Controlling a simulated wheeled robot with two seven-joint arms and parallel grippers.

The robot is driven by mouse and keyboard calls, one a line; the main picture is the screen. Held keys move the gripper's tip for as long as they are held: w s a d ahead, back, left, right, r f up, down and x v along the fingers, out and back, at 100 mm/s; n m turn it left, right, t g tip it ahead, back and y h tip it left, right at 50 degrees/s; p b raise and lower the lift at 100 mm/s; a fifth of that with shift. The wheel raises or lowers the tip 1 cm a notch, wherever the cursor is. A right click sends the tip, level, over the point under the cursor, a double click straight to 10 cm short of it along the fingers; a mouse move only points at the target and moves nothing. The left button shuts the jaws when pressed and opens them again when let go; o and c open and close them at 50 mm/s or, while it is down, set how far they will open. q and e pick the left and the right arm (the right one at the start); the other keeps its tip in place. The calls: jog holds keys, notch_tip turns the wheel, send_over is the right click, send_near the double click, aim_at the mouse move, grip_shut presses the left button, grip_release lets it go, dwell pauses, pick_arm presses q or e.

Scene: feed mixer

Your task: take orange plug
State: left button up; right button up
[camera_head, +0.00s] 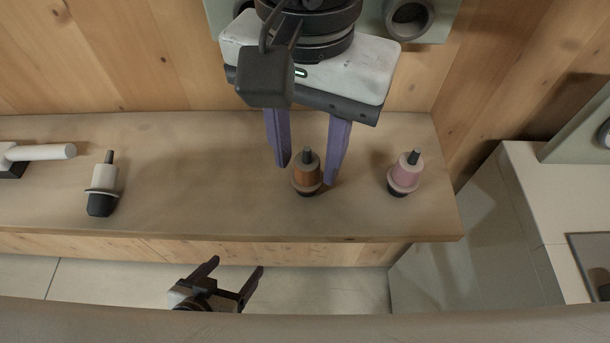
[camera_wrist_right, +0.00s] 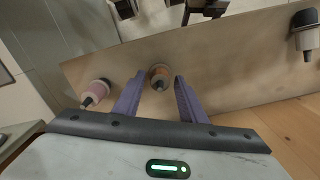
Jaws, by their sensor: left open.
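The orange plug (camera_head: 306,176) stands upright on the wooden shelf, with a dark tip on top and a dark base. It also shows in the right wrist view (camera_wrist_right: 159,76). My right gripper (camera_head: 308,172) is open above the shelf, its purple fingers pointing down. The plug appears between its fingertips in both views, with a visible gap in the right wrist view; I cannot tell whether the tips are level with it. My left gripper (camera_head: 237,267) is open and empty, below the shelf's front edge in the head view.
A pink plug (camera_head: 403,176) stands right of the orange one on the shelf (camera_head: 210,215). A white plug with a dark base (camera_head: 103,185) and a white-handled object (camera_head: 40,152) are at the left. The shelf between the white and orange plugs is clear. A wooden wall rises behind.

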aim_at(307, 160)
jog(key=shift+r, duration=0.1)
grip_shut()
jog(key=shift+r+p, duration=2.1)
jog(key=shift+r, duration=1.35)
